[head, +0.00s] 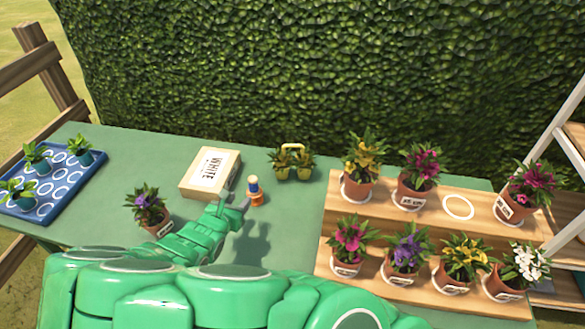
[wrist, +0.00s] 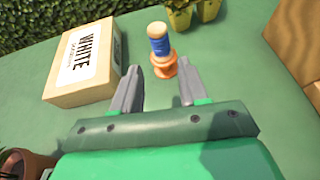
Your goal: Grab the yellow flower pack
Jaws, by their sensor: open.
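The yellow flower pack (head: 293,170) stands upright on the green table near the hedge. It has yellow pots, green leaves and a yellow handle on top. In the wrist view only the lower part of its yellow pots (wrist: 182,17) shows at the top edge; the rest is cut off. My gripper (head: 236,202) is open and empty, in front of the pack and to its left in the head view. In the wrist view its fingers (wrist: 156,80) point toward a small blue and orange object, with the pack beyond and to the right.
The blue and orange object (head: 254,190) stands between my gripper and the pack. A box marked WHITE (head: 212,173) lies left. A potted purple flower (head: 149,208) and blue tray (head: 50,190) are further left. A wooden stepped stand (head: 400,245) with several potted flowers is right.

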